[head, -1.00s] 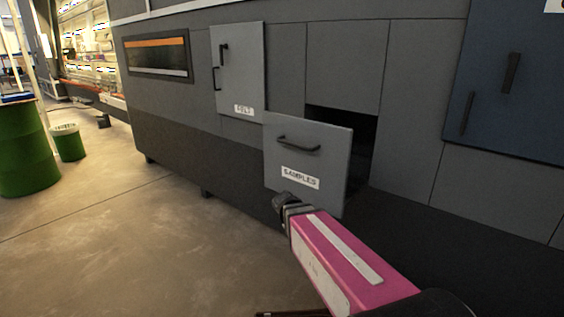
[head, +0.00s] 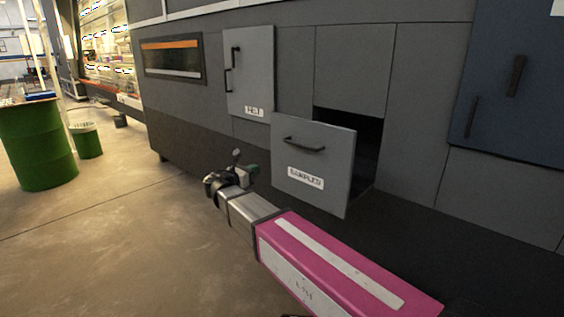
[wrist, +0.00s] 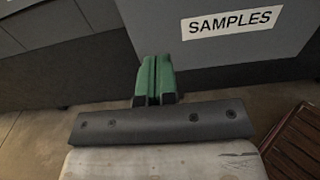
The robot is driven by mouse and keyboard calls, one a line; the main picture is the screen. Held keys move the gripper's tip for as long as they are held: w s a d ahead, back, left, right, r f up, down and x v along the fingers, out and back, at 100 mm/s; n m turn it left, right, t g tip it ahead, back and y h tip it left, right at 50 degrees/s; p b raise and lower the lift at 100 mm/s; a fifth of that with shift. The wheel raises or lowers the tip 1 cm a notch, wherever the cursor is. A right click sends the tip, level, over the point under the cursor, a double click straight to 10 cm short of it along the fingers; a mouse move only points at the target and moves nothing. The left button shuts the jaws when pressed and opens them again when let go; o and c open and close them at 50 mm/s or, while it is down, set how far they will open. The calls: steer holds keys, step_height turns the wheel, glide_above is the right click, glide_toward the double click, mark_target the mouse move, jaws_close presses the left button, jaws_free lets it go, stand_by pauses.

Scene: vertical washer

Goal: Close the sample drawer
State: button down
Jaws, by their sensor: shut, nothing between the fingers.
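The sample drawer (head: 313,163) is a grey front with a dark bar handle (head: 304,144) and a white SAMPLES label. It stands pulled out from the machine, with a dark opening (head: 366,146) behind it. My gripper (head: 252,170) is just left of the drawer front in the head view, its green fingertips close to the left edge. I cannot tell whether they touch it. In the wrist view the green fingers (wrist: 155,78) are together and empty, below the drawer's lower left part, with its SAMPLES label (wrist: 232,22) at upper right.
A grey labelled door (head: 249,72) with dark handles is on the machine left of the drawer. A dark blue panel (head: 510,80) is at the right. A green barrel (head: 38,145) and a green bucket (head: 87,141) stand far left. The floor (head: 110,235) at left is clear.

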mark_target(282, 157)
steer(key=x, duration=1.3)
steer(key=shift+w+d+r, duration=0.1)
steer(key=shift+w+d, duration=0.1)
steer(key=shift+w, duration=0.15)
steer(key=shift+w, duration=0.1)
steer(key=x, duration=2.6)
steer(key=shift+w+d, duration=0.25)
steer(key=shift+d, duration=0.05)
steer(key=shift+w+r, duration=0.1)
